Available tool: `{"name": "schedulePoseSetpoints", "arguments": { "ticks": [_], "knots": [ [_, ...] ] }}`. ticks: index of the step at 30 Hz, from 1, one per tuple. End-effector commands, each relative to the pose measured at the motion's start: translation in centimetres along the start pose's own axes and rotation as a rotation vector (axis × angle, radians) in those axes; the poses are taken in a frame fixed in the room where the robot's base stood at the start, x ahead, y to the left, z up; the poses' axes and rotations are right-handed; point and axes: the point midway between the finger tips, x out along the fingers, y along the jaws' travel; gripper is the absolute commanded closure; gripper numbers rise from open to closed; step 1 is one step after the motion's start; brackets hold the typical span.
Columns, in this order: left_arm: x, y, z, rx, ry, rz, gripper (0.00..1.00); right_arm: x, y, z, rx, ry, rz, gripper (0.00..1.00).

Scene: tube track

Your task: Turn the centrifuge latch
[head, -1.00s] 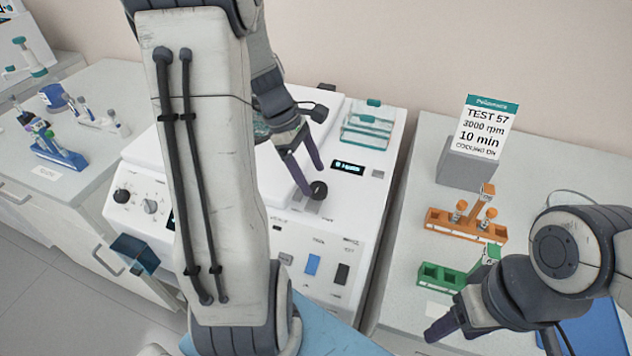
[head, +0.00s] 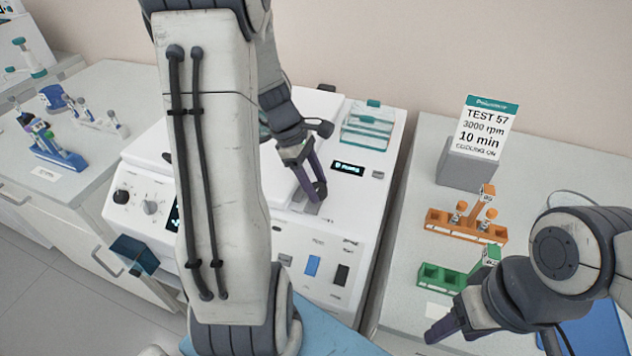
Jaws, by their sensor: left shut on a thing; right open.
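The white centrifuge (head: 375,215) stands in the middle of the head view, largely covered by my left arm. Its dark round latch knob (head: 320,190) sits on the top near the front edge, in a grey recessed plate. My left gripper (head: 316,193) is shut on the latch, with its purple fingers covering most of it. How far the latch is turned cannot be told. My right gripper (head: 440,332) is open and empty above the right bench, near the green rack; its fingertips are seen from the side.
An orange rack (head: 465,227) with orange-capped tubes and a green rack (head: 440,278) stand on the right bench. A sign (head: 485,128) reads TEST 57, 3000 rpm, 10 min. A blue tube rack (head: 58,155) is on the left bench. A clear teal-edged box (head: 367,128) sits on the centrifuge.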

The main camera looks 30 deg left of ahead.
Motion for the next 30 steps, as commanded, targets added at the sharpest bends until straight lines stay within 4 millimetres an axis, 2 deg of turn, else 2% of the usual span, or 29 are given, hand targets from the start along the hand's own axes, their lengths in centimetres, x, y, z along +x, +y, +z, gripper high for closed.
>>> {"name": "schedulePoseSetpoints", "arguments": {
  "ticks": [11, 30],
  "knots": [
    [-0.3, 0.1, 0.1, 0.169, -0.001, -0.073, 1.00, -2.1, -0.1, -0.1, 0.000, 0.000, 0.000, 0.41],
    [-0.2, 0.5, 0.3, 0.728, -0.001, -0.302, 1.00, -6.7, -0.5, -0.4, 0.000, 0.000, 0.000, 0.41]
  ]
}}
